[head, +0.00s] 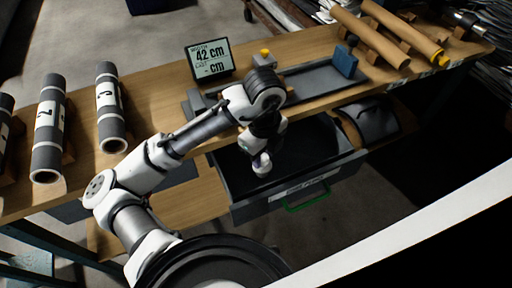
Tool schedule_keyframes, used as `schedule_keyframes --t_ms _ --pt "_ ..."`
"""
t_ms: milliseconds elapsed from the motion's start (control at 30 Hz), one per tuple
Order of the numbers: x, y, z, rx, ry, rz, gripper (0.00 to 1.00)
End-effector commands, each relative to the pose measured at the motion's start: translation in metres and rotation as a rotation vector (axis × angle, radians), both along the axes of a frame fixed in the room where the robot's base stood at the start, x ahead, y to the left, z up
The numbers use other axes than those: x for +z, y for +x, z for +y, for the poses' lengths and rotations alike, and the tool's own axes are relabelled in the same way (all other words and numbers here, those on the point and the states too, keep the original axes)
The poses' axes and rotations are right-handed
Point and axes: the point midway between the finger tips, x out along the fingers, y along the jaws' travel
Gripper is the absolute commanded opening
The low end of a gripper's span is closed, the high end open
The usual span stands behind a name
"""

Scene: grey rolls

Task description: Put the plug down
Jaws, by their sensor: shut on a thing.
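My gripper (262,158) points down over the open drawer (240,212) under the bench. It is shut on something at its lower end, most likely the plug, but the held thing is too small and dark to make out. I cannot tell whether it touches the drawer floor. A small yellow-topped piece (265,53) stands on the bench behind my arm, apart from the gripper.
A display (209,60) reading 42 cm stands on the wooden bench (150,75). Right of it are a grey tray (312,80) and a blue block (345,62). Grey rolls (48,125) lie left; brown rolls (385,42) lie right. The drawer has a green handle (306,201).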

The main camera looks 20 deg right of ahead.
Motion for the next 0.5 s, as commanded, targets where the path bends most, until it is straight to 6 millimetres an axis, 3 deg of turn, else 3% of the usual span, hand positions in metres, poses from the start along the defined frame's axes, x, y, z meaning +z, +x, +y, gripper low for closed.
schedule_keyframes --t_ms 167,400,500 --pt "-0.009 0.004 0.000 0.001 0.000 0.000 0.14" --pt "-0.009 0.043 0.001 0.003 0.000 0.001 0.14" --pt "-0.020 0.040 0.002 0.000 0.001 0.002 0.14"
